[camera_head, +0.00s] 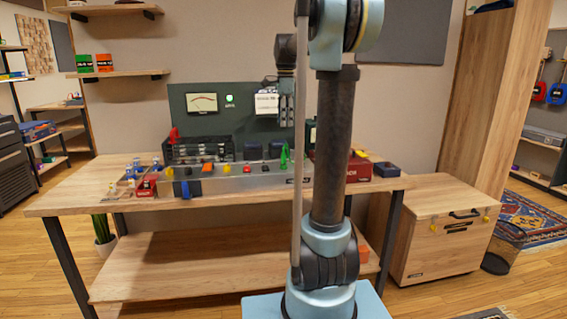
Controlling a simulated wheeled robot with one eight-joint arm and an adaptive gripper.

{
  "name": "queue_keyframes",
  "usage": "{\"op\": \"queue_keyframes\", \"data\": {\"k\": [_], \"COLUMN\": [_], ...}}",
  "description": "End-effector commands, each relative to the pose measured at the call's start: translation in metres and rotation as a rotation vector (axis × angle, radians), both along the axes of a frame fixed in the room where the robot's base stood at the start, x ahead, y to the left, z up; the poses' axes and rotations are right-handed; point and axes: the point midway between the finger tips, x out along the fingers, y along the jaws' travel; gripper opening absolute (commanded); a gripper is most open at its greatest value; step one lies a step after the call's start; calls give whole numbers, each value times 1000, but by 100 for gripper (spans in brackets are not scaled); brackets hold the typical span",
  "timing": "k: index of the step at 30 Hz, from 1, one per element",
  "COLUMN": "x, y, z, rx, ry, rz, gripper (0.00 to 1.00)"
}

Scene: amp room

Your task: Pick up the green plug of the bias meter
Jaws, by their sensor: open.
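A bias meter with a pale dial (202,102) and a lit green lamp sits on a dark green upright panel (185,125) at the back of the workbench (100,188). A small upright green piece (284,157), which looks like the green plug, stands at the right part of the bench's grey front strip. My gripper (286,118) hangs in front of the panel, fingers down, above the green piece in the picture and apart from it. It is open and shows nothing between its fingers. My arm hides part of the bench to the right.
A red plug (173,135) stands at the panel's left. Small parts in red trays (146,187) lie at the bench's left end. A dark red box (358,170) and a dark blue bin (386,171) stand at the right. A wooden cabinet (440,240) is right of the bench.

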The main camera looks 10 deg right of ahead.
Motion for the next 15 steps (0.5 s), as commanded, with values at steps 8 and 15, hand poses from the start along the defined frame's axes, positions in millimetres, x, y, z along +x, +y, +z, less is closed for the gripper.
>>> {"op": "queue_keyframes", "data": {"k": [8,15], "x": [0,-1], "y": [1,1], "z": [-48,-87], "rx": [0,0], "ry": [0,0], "rz": [2,3], "gripper": [42,42]}}
